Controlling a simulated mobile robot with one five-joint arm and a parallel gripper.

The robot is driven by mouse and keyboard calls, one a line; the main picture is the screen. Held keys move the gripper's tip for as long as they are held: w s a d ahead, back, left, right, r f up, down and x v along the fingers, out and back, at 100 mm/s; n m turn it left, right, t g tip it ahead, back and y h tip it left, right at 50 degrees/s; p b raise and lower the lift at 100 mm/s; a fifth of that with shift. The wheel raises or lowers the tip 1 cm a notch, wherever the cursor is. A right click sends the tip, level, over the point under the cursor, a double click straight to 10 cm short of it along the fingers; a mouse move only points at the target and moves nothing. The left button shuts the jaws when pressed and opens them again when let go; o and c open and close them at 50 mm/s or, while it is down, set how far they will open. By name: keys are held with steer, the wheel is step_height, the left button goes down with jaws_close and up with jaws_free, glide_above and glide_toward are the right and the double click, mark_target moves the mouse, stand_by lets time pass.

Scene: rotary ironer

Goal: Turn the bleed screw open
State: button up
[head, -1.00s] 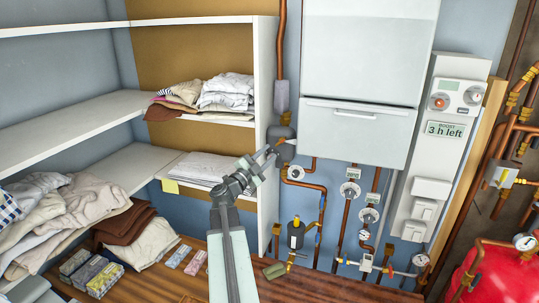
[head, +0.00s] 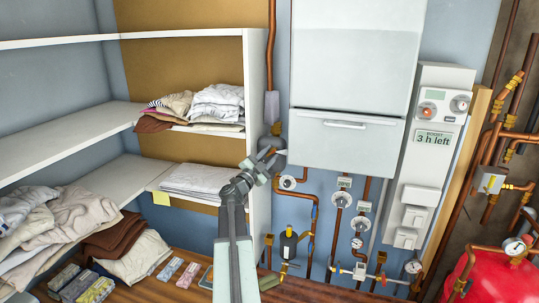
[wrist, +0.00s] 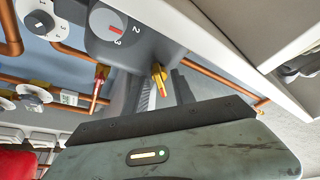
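A small brass fitting with an orange-red tip (wrist: 159,79), which looks like the bleed screw, juts from the underside of a grey rounded body with a numbered dial (wrist: 120,30) in the wrist view. In the head view that grey body (head: 268,142) sits beside the shelf edge, left of the white boiler. My gripper (wrist: 166,82) is open, with its two dark fingers apart and the brass fitting showing between them. I cannot tell whether the fingers touch it. In the head view my gripper (head: 276,157) is just below the grey body, and the screw is not distinguishable there.
The white boiler (head: 347,145) is close on the right, and the shelf's side panel (head: 257,90) close on the left. Copper pipes (head: 315,215) run below. A second brass fitting (wrist: 101,75) is left of my fingers. Clothes (head: 75,215) lie on the left.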

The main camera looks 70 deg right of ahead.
steer(key=shift+c, duration=0.3)
jaws_close()
steer(key=shift+m+p, duration=0.3)
steer(key=shift+m, duration=0.1)
steer(key=m+p, duration=0.1)
steer(key=m+y+p, duration=0.1)
steer(key=m+g, duration=0.1)
steer(key=m, duration=0.1)
steer(key=shift+r+y+p, duration=0.3)
steer(key=shift+y+p, duration=0.1)
steer(key=m+y+p, duration=0.1)
steer(key=m+p, duration=0.1)
steer(key=m, duration=0.1)
steer(key=shift+m+p, duration=0.3)
steer(key=shift+m+y+p, duration=0.3)
steer(key=shift+m+p, duration=0.05)
steer(key=shift+m, duration=0.15)
steer(key=shift+f, duration=0.15)
